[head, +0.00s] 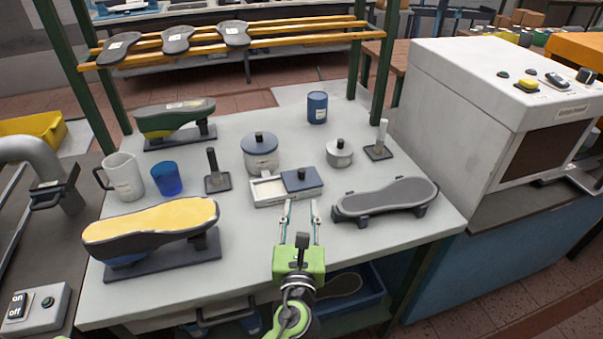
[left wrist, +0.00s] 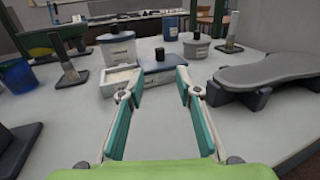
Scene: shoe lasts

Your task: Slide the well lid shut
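The well (head: 264,203) is a low white rectangular box near the middle of the table. Its blue lid (head: 302,186), with a black knob (head: 301,174), covers the right part. The left part is open and shows a pale filling. In the left wrist view the well (left wrist: 112,90) and lid (left wrist: 163,66) stand just ahead of the fingers. My left gripper (head: 301,210) is open and empty, on the near side of the well, its fingertips pointing at the lid. It also shows in the left wrist view (left wrist: 155,88). My right gripper is not in view.
A round lidded pot (head: 261,160) stands behind the well, and a smaller pot (head: 339,156) behind right. A grey sole on a stand (head: 386,199) is close on the right. A yellow-soled last (head: 150,224), blue cup (head: 167,182) and black-based post (head: 213,176) are left.

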